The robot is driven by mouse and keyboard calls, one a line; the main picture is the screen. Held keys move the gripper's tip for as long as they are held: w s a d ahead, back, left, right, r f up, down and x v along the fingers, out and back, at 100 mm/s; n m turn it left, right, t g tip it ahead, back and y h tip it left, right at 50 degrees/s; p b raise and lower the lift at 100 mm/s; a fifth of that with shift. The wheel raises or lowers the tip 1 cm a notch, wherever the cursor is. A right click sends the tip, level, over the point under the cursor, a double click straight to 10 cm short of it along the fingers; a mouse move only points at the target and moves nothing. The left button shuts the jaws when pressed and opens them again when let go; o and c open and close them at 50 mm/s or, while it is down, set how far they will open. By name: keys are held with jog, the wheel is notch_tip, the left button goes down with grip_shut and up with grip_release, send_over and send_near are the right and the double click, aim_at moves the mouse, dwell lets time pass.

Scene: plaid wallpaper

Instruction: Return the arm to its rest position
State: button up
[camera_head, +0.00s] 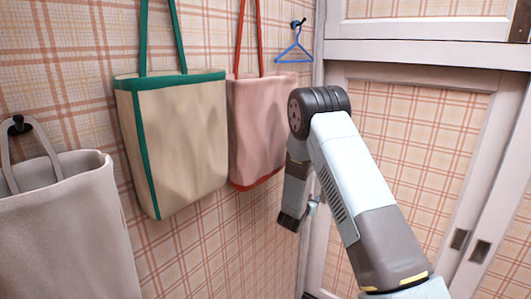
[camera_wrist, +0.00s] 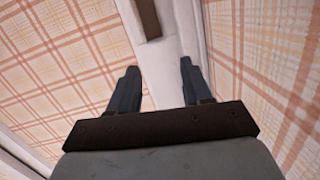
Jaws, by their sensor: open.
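My arm reaches up from the lower right in the head view, bends at a dark elbow joint, and its far part hangs down. My gripper (camera_head: 311,207) is at the low end of that part, in front of the corner by the white-framed door, and is partly hidden there. In the wrist view my gripper (camera_wrist: 157,80) shows two dark fingers spread apart with nothing between them. Behind them are a pale frame strip and plaid panels.
A grey bag (camera_head: 70,225), a beige bag with green trim (camera_head: 180,135) and a pink bag with red trim (camera_head: 262,125) hang on the left wall. A blue hanger (camera_head: 294,52) hangs near the corner. A plaid-panelled door (camera_head: 425,130) stands behind my arm.

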notch_tip(320, 180, up, 10)
jog(key=a+f+y, duration=0.1)
jog(key=y, duration=0.2)
jog(key=s+a+r+n+g+y, duration=0.1)
jog(key=s+r+n+y, duration=0.15)
jog(key=s+r, duration=0.55)
jog(key=s+a+r+n+g+y, duration=0.15)
jog(key=s+r+y, duration=0.35)
jog(key=r, duration=0.6)
jog(key=s+d+r+n+g, duration=0.1)
jog(key=s+g, duration=0.1)
jog(key=s, duration=1)
jog(key=s+d+r+n+g+h, duration=0.1)
jog(key=s+d+r+g, duration=0.1)
jog(key=s, duration=1.1)
jog(key=s+d+r+n+g+h, duration=0.1)
jog(key=s+d+r+g, duration=0.1)
jog(key=s, duration=1)
jog(key=shift+s, duration=0.25)
